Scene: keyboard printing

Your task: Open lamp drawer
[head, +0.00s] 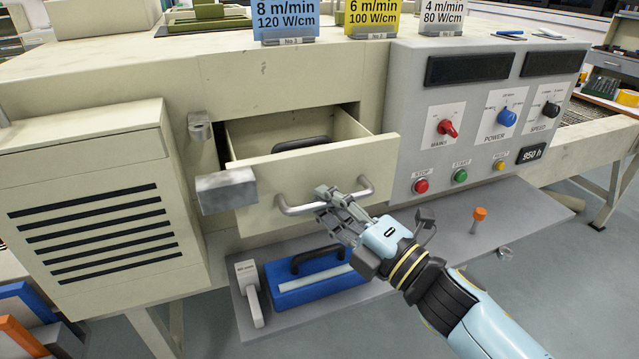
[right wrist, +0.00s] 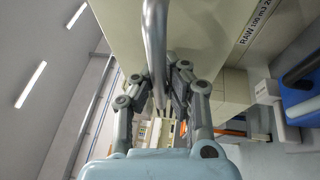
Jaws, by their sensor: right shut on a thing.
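The lamp drawer (head: 345,160) is a cream drawer in the front of the machine. It stands partly pulled out, with a dark handle-like thing (head: 302,144) inside it. Its silver bar handle (head: 296,208) runs across the front. My right gripper (head: 328,198) is shut on this handle near its middle. In the right wrist view the handle (right wrist: 155,45) runs between the fingers (right wrist: 158,85), with the drawer front (right wrist: 205,30) behind it. My left gripper is not in view.
A grey metal block (head: 226,188) sits at the drawer's left edge. A grey control panel (head: 475,110) with knobs and buttons is at the right. Below, a grey shelf (head: 385,285) holds a blue dark-handled block (head: 315,280), a white-handled tool (head: 250,290) and an orange-topped piece (head: 479,214).

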